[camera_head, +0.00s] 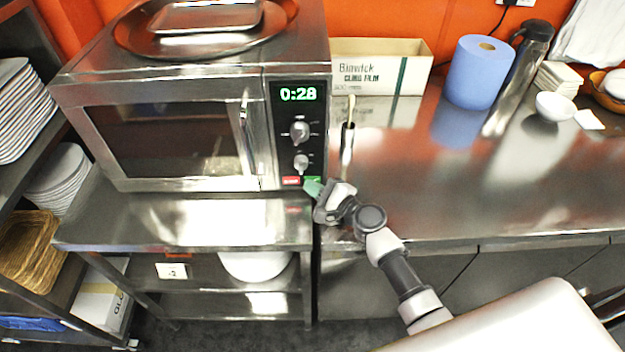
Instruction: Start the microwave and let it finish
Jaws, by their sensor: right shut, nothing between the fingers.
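The steel microwave (188,125) stands on a metal shelf unit at the left. Its door is closed, with a dark window and a vertical handle. The green display (298,94) reads 0:28. Two knobs sit below it, and under them a red button (291,181) and a green button, partly hidden by my gripper. My right gripper (312,188) is shut and empty, with its tips at the green button at the panel's lower right; I cannot tell if they press it. My left gripper is not in view.
A round tray (135,42) with a smaller tray lies on the microwave. On the counter (440,190) are a cling film box (380,68), a blue paper roll (478,72), a flask (525,60) and a white bowl (556,106). A utensil stands beside the microwave. The front counter is clear.

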